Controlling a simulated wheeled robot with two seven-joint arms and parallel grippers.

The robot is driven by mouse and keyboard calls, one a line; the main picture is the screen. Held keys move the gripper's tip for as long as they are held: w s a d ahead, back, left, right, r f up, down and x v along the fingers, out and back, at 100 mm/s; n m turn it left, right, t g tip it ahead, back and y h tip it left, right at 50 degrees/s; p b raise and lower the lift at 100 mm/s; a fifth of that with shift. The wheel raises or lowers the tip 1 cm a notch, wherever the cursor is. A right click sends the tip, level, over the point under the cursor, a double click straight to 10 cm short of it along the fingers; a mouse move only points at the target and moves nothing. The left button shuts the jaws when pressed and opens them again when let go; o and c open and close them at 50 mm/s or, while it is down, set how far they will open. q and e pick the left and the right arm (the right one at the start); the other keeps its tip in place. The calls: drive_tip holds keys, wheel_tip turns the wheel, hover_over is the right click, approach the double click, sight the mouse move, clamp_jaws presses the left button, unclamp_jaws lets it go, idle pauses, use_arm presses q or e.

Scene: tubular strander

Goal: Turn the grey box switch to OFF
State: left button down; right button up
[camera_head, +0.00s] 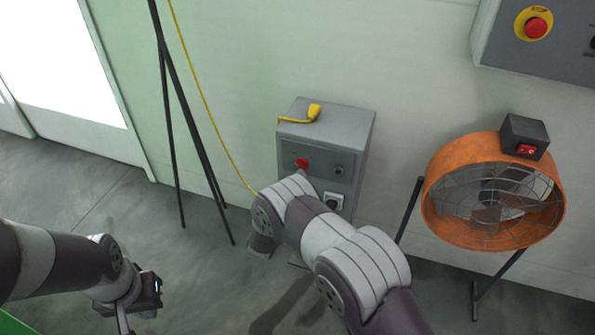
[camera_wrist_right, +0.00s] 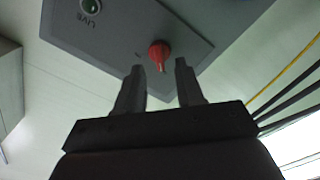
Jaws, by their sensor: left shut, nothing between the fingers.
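The grey box (camera_head: 350,125) stands low by the wall in the head view. Its red switch knob (camera_head: 302,163) is at the upper left of its front. In the right wrist view the red knob (camera_wrist_right: 159,50) shows on the grey panel (camera_wrist_right: 115,40), its narrow end toward my gripper. A green lamp (camera_wrist_right: 90,5) is marked LIVE. My right gripper (camera_wrist_right: 158,72) is open, its fingertips either side of the knob in the picture; I see no contact. My arm hides this gripper in the head view. My left gripper (camera_head: 145,298) is shut and empty, far left of the box.
A yellow plug (camera_head: 313,111) with its cable lies on the box top. A black tripod (camera_head: 180,110) stands to the left. An orange fan (camera_head: 462,145) and a wall panel with a red button (camera_head: 536,27) are to the right.

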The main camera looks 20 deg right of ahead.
drive_tip(key=p+v, duration=0.1)
drive_tip(key=v, duration=0.8)
